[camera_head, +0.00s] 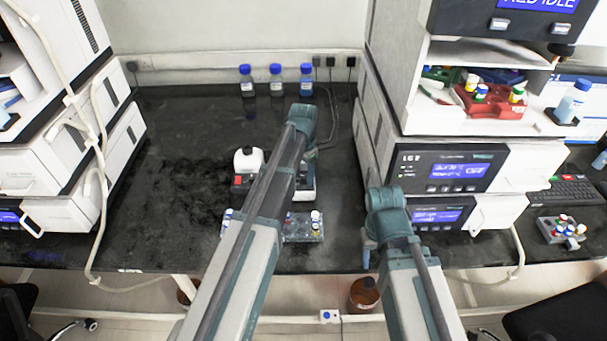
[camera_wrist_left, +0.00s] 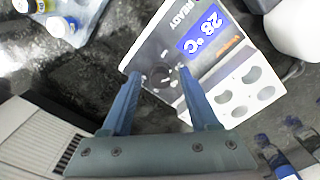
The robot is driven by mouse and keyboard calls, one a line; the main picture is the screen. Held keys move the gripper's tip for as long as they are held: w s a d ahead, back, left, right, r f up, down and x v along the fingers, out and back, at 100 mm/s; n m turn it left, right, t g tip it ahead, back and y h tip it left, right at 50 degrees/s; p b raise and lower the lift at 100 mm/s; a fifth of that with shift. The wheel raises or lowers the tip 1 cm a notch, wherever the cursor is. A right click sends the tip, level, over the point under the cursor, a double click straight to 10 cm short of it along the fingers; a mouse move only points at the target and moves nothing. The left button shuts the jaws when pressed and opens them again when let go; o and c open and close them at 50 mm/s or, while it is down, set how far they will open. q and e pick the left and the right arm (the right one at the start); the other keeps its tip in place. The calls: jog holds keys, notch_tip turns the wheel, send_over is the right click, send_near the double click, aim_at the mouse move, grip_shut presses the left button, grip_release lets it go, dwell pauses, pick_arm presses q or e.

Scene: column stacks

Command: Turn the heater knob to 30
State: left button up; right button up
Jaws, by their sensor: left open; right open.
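The heater (camera_wrist_left: 205,70) is a white box in the left wrist view. Its blue display reads 28 °C and the word READY shows beside it. A dark round knob (camera_wrist_left: 162,77) sits on its face. My left gripper (camera_wrist_left: 158,73) is open, with one finger on each side of the knob; whether they touch it I cannot tell. In the head view the heater (camera_head: 308,182) is mostly hidden behind my left arm, and so is the left gripper. My right gripper (camera_head: 368,246) hangs by the bench's front edge, away from the heater.
Several blue-capped bottles (camera_head: 276,80) stand by the back wall. Instrument stacks flank the bench, the LC 2 unit (camera_head: 450,168) on the right. The bench's left part is clear.

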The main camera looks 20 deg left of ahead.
aim_at(304, 177)
pick_arm(q)
jog(key=shift+r, duration=0.15)
notch_tip(304, 177, up, 14)
jog(key=p, duration=1.4)
jog(key=shift+f, duration=0.2)
jog(key=s+d, duration=0.4)
jog(key=s, duration=0.4)
jog(key=s+d+n, duration=0.1)
jog(key=s+d, duration=0.4)
jog(key=s, duration=0.3)
jog(key=s+d+n+y, duration=0.1)
jog(key=s+d, duration=0.3)
jog(key=s, duration=0.4)
jog(key=shift+d, duration=0.2)
